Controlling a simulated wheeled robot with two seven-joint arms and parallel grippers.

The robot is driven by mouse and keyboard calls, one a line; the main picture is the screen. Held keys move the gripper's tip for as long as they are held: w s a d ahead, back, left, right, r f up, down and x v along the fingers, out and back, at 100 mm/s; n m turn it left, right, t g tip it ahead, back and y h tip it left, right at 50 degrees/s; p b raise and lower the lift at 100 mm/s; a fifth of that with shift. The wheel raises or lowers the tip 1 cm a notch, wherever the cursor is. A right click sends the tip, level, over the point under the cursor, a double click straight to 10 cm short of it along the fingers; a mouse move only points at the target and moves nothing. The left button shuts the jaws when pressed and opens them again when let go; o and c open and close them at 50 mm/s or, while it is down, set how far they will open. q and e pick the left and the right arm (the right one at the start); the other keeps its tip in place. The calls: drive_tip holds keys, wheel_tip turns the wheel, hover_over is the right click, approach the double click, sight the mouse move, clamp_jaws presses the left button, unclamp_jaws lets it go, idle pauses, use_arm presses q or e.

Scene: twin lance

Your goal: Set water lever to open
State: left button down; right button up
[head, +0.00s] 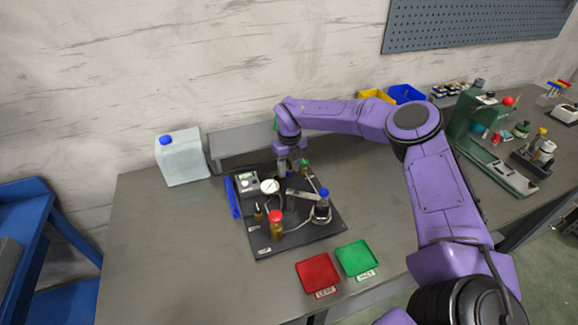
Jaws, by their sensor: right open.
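My purple right arm reaches in from the right, and its gripper (284,168) points down at the back of a dark board (325,222) on the bench. The gripper is open. The board carries a round white gauge (269,187), a grey box with a display (247,184), a red-capped brown bottle (276,227) and a blue-capped flask (321,209). A small green-topped fitting (305,166) stands just right of the gripper. I cannot tell which part is the water lever or how it is set; the gripper and small size hide the detail.
A red tray (317,272) and a green tray (356,258) lie at the front edge. A blue-capped white canister (181,158) stands at the back left. A green machine (480,125) stands at the right. The bench's left part is clear.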

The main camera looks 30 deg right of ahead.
drive_tip(key=shift+w+f, duration=0.4)
drive_tip(key=shift+f, duration=0.25)
drive_tip(key=shift+w+f, duration=0.35)
drive_tip(key=shift+f, duration=0.25)
drive_tip(key=shift+s+r, duration=0.2)
drive_tip(key=shift+s, duration=0.05)
drive_tip(key=shift+s+r, duration=0.15)
drive_tip(key=shift+s, duration=0.05)
drive_tip(key=shift+c, duration=0.9)
clamp_jaws()
use_arm(q)
drive_tip(key=shift+w+r, duration=0.1)
drive_tip(key=shift+w, duration=0.15)
